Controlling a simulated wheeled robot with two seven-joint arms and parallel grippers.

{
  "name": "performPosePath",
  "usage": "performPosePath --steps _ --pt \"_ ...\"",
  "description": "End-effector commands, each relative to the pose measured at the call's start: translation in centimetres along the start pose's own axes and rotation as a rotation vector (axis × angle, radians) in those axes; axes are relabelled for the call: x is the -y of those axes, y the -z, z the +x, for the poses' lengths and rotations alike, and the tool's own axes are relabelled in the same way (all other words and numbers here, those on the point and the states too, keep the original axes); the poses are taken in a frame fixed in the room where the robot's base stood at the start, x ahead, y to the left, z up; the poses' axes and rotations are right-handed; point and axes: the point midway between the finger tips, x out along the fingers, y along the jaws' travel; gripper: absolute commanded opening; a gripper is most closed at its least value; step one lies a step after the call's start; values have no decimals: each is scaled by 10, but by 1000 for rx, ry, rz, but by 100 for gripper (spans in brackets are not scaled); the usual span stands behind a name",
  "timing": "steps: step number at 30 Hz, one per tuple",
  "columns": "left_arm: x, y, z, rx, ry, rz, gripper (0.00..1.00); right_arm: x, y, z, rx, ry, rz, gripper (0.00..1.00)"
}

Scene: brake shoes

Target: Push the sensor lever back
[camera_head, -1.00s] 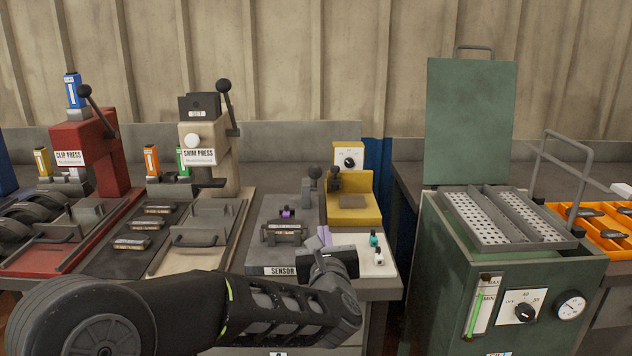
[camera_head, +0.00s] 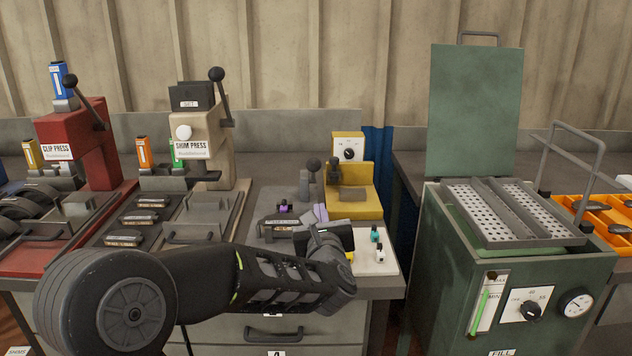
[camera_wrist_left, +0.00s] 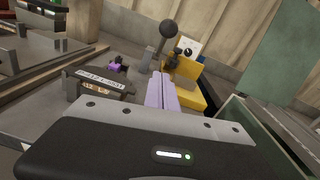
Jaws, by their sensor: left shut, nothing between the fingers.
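The sensor lever (camera_head: 313,165) is a dark rod with a black ball knob, at the back of the grey sensor station. It stands roughly upright beside a grey post, and its knob also shows in the wrist view (camera_wrist_left: 168,28). My left gripper (camera_head: 321,213) has pale purple fingers, closed together and empty. In the wrist view the fingers (camera_wrist_left: 162,92) point toward the lever, with their tips below the knob and apparently short of it. A brake shoe (camera_head: 280,221) with a label lies on the station, left of the fingers. My wrist hides the station's front.
A yellow box with a dial (camera_head: 348,148) stands right of the lever. A white pad (camera_head: 378,262) with small coloured sensors lies to the right of my wrist. The shim press (camera_head: 196,140) stands to the left. A green washer cabinet (camera_head: 545,262) is further right.

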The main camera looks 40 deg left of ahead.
Motion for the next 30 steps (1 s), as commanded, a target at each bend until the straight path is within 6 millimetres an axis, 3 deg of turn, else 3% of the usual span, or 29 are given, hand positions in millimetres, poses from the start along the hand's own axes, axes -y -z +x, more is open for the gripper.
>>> performPosePath --steps 11,13,18,30 --pt "0 -5 74 1 -1 1 0 6 0 -14 0 0 0 36" --pt "1 -21 74 2 1 -2 0 8 0 -21 0 0 0 36" --pt "0 -36 78 1 1 -1 0 10 0 -26 0 0 0 36" --pt "0 -39 80 0 1 0 0 10 0 -27 0 0 0 36"
